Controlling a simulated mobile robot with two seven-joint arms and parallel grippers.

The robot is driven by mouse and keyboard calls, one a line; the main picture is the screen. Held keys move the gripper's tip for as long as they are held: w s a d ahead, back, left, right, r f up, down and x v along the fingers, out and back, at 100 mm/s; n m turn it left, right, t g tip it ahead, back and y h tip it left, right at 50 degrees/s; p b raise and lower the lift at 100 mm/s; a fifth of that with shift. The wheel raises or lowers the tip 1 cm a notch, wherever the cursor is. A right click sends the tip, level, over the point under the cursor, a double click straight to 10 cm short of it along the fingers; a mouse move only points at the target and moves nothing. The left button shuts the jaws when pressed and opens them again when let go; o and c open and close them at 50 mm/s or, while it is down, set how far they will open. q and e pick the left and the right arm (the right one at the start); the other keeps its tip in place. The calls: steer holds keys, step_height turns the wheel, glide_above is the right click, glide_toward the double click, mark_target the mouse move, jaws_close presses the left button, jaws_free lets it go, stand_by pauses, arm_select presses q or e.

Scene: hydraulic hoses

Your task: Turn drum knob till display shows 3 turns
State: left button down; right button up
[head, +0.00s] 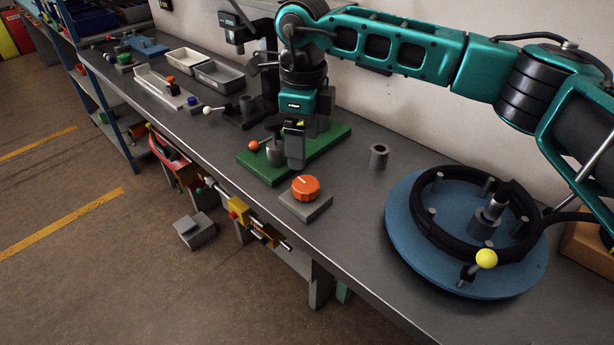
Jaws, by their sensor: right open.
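A round blue drum (402,233) lies flat on the bench at the right, with a black hose (428,240) coiled on it around several grey pegs. A yellow ball knob (486,259) stands on the drum near its front edge. No display with a turn count can be made out. My right gripper (296,150) points down over the green board, well to the left of the drum and apart from the knob. It is open, and I see nothing held in it. One finger largely hides the other. My left gripper is not in view.
An orange dial (306,188) on a grey block sits at the bench's front edge. A green board (262,168) with an orange-tipped lever lies below my right gripper. A grey cylinder (378,156) stands between board and drum.

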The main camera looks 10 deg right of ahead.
mark_target(305, 184)
step_height(305, 184, down, 10)
steer(key=shift+r, duration=0.25)
steer(key=shift+c, duration=0.2)
steer(key=c, duration=1)
